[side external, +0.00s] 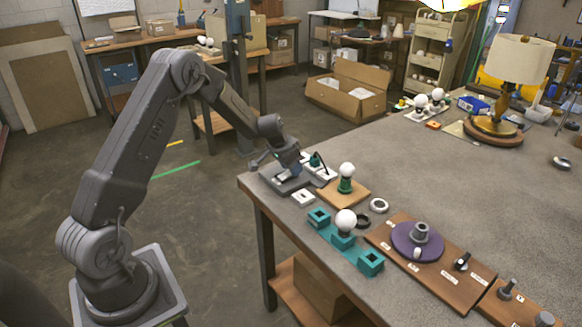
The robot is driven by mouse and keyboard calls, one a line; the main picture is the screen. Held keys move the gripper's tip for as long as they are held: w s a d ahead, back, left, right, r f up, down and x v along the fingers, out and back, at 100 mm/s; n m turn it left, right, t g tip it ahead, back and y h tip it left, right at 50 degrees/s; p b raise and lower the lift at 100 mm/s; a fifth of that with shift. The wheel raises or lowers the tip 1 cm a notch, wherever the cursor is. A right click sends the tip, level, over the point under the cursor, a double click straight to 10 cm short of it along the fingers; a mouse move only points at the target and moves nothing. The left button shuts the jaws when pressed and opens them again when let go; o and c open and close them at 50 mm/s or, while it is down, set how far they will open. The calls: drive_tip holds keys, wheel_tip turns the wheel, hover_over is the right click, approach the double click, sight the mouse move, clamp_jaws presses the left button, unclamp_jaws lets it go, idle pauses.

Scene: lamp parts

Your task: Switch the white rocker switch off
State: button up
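My gripper (291,172) is low over the near left corner of the workbench, above or at a grey block (283,182). Its fingers are small and partly merge with the parts behind, so I cannot tell whether they are open or shut, or touching anything. A small white square piece (303,198) with a darker centre lies just in front of the grey block; it may be the white rocker switch, but its rocker position is too small to read. White plates (321,172) with a dark cable and a teal part sit just right of my gripper.
A white bulb on a green holder (345,185) stands on a wooden board close to the right. A teal fixture (371,263) with another bulb and a wooden panel with a purple disc (404,246) lie in front. A lamp (520,60) stands far back. The bench's middle is clear.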

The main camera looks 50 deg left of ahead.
drive_tip(key=o, duration=0.3)
drive_tip(key=shift+s, duration=0.1)
drive_tip(key=v, duration=1.3)
drive_tip(key=shift+s+r, duration=0.15)
drive_tip(key=shift+r, duration=0.2)
drive_tip(key=s+d+r, duration=1)
drive_tip(key=d, duration=0.4)
drive_tip(key=shift+t, duration=0.5)
drive_tip(key=s+d, duration=0.3)
drive_tip(key=s, duration=0.2)
drive_tip(key=s+d, duration=0.3)
drive_tip(key=s, duration=0.3)
drive_tip(key=s+d, duration=0.2)
drive_tip(key=s, duration=0.4)
drive_tip(key=shift+d+r, duration=0.35)
drive_tip(key=shift+d, duration=0.05)
